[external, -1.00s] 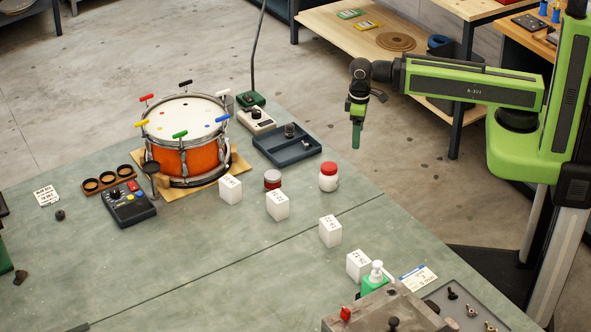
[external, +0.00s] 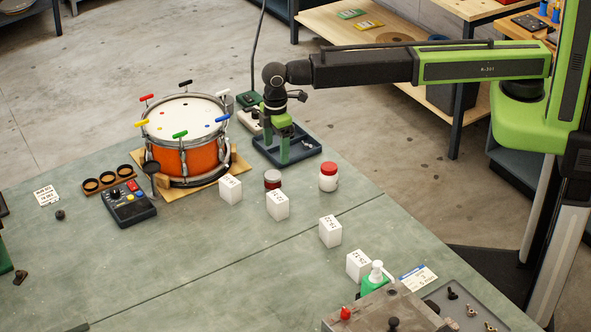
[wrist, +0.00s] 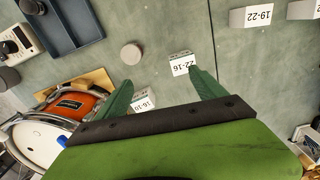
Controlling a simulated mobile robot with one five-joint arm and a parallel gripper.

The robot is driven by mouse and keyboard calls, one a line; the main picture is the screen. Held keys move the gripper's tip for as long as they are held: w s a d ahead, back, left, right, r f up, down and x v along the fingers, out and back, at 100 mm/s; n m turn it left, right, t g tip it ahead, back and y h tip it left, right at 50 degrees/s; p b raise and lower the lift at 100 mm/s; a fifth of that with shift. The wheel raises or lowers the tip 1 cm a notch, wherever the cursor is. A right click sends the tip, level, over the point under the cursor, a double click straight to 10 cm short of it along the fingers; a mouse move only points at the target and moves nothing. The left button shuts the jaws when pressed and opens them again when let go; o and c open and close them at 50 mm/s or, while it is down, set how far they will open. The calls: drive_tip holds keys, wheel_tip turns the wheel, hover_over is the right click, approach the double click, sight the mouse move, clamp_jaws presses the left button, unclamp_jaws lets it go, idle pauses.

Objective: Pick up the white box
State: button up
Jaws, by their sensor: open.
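Several white boxes with black printed labels stand upright in a row on the bench. In the external view they are the leftmost box (external: 230,190), a second (external: 278,206), a third (external: 330,232) and one by the green bottle (external: 358,265). My gripper (external: 284,152) is open and empty, in front of the blue-grey tray in the picture and apart from the boxes. In the wrist view, the box marked 22-16 (wrist: 180,65) lies near the right fingertip. The box marked 16-10 (wrist: 143,100) is partly hidden between the fingers. The box marked 19-22 (wrist: 257,16) is further right.
An orange drum (external: 181,158) stands left of the boxes. The tray (external: 308,157) is at the bench's far edge.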

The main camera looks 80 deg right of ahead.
hover_over(276, 196)
drive_tip(key=shift+n, duration=0.4)
wheel_tip(276, 196, down, 12)
drive_tip(key=b, duration=1.2)
drive_tip(key=f+b, duration=0.1)
drive_tip(key=b, duration=0.1)
drive_tip(key=f+b, duration=0.1)
drive_tip(key=f, duration=0.1)
drive_tip(key=f+b, duration=0.2)
drive_tip(key=shift+s+f+b, duration=0.15)
drive_tip(key=shift+s+b, duration=0.1)
drive_tip(key=shift+b, duration=0.1)
drive_tip(key=shift+r, duration=0.2)
drive_tip(key=shift+c, duration=0.4)
drive_tip(key=c, duration=1.5)
